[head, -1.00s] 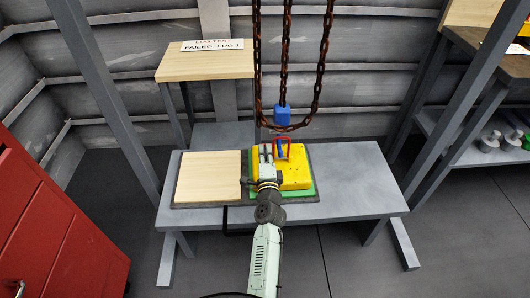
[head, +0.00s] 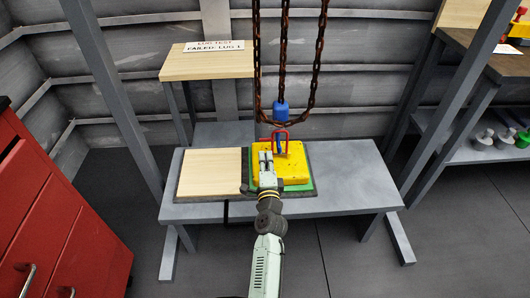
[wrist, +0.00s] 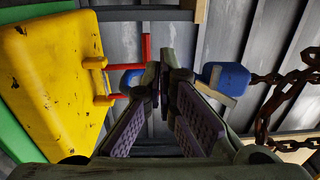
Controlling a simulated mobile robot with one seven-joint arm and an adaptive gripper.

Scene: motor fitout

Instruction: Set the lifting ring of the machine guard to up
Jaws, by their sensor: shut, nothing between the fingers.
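The machine guard (head: 296,172) is a yellow block on a green base on the low grey bench. It fills the left of the wrist view (wrist: 50,75). Its red lifting ring (head: 287,131) stands out from the yellow top in the head view. In the wrist view the ring (wrist: 147,47) juts away from two yellow lugs and looks raised; its exact angle is unclear. My gripper (head: 266,158) is shut and empty, over the guard's left part, beside the ring. Its fingertips (wrist: 163,78) appear just clear of the ring in the wrist view.
Rusty chains (head: 283,60) hang above the guard with a blue block (head: 281,110) close over the ring; the block also shows in the wrist view (wrist: 232,78). A wooden board (head: 212,172) lies left of the guard. A red cabinet (head: 60,210) stands at left. The bench's right side is clear.

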